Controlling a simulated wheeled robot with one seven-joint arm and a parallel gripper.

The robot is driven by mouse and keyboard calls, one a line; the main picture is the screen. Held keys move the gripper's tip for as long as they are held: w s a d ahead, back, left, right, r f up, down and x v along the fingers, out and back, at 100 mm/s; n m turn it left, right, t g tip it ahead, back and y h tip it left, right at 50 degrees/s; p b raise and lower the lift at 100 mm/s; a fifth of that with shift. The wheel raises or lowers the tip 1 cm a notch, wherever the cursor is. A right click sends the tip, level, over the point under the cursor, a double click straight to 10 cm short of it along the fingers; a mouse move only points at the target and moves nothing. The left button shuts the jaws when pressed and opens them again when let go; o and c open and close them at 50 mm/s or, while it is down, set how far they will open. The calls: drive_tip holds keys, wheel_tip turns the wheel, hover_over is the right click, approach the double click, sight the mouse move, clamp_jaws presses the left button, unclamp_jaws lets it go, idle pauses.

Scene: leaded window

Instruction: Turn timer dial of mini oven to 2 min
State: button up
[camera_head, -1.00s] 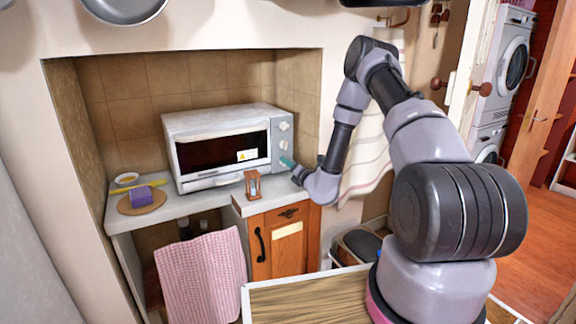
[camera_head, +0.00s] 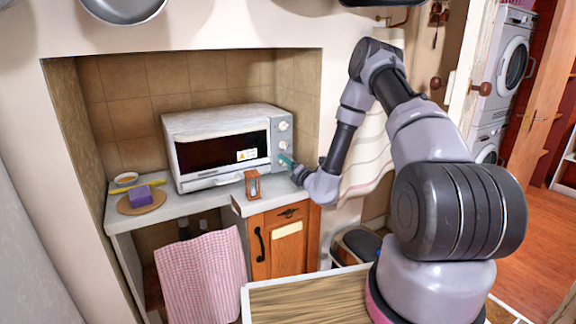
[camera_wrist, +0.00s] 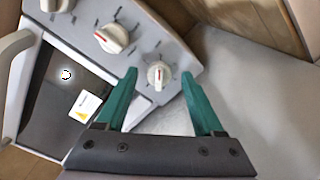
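The white mini oven (camera_head: 222,118) stands on the counter in the alcove, door closed, with a grey control panel on its right side. Several white dials run down the panel. In the wrist view the lowest dial (camera_wrist: 158,75) has a red mark and sits just beyond and between the green fingertips. A second dial with a red mark (camera_wrist: 113,38) is further up the panel. My gripper (camera_wrist: 160,74) is open, its fingers either side of the lowest dial; I cannot tell whether they touch it. In the head view my gripper (camera_head: 288,161) is at the panel's lower part.
A small wooden hourglass (camera_head: 252,184) stands on the counter in front of the oven. A round board with a purple block (camera_head: 140,196) lies at the left. A pink checked towel (camera_head: 203,278) hangs below. Grey counter (camera_wrist: 245,90) is bare beside the oven.

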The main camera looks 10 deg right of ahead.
drive_tip(key=v, duration=1)
drive_tip(key=shift+s, duration=0.4)
drive_tip(key=shift+d, duration=0.2)
drive_tip(key=shift+n, duration=0.5)
drive_tip(key=x, duration=1.1)
drive_tip(key=shift+r, duration=0.15)
